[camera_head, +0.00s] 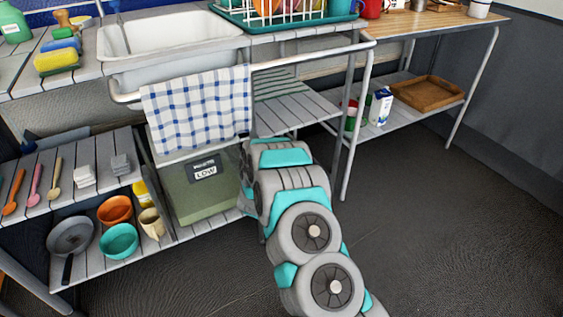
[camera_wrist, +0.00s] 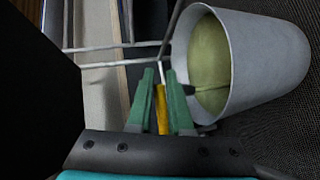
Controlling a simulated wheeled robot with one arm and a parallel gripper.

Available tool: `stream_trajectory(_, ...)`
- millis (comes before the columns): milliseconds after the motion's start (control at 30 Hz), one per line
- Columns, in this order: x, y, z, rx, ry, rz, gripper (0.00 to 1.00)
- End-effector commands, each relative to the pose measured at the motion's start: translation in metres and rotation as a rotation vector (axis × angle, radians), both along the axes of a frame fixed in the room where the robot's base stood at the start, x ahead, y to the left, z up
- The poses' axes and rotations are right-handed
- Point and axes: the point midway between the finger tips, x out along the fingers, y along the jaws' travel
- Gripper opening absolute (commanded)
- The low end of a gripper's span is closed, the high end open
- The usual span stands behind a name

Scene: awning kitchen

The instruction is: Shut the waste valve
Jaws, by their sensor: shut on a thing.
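In the wrist view my gripper (camera_wrist: 160,78) has its two green fingers closed around a narrow yellow handle (camera_wrist: 161,108), which looks like the waste valve's lever. A short dark spout (camera_wrist: 186,90) sticks out beside the right finger, over the mouth of a grey bucket (camera_wrist: 268,55). A thin greenish streak runs from the spout into the bucket, where yellow-green liquid (camera_wrist: 208,60) shows. In the head view a green box (camera_head: 197,200) with a dark label reading "LOW" stands under the sink. My arm covers its right side; my gripper, the handle and the bucket are hidden there.
A checked towel (camera_head: 197,108) hangs from the rail (camera_head: 305,58) under the white sink (camera_head: 175,35). Bowls and a pan (camera_head: 71,236) sit on the lower left shelf. A metal table leg (camera_head: 357,125) stands right of my arm. The floor (camera_head: 450,230) at right is clear.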

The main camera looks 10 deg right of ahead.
Motion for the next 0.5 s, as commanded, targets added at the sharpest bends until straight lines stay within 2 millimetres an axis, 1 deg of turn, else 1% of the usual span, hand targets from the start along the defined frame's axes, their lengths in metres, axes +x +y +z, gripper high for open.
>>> stream_trajectory(367,-0.0012,0.0007,0.0004,0.0,-0.001,-0.013,0.0)
stream_trajectory(400,-0.0012,0.0007,0.0005,0.0,-0.001,-0.013,0.23)
stream_trajectory(467,-0.0012,0.0007,0.0004,0.0,-0.001,-0.013,0.28)
stream_trajectory(500,-0.0012,0.0006,0.0002,0.0,-0.001,-0.013,0.28)
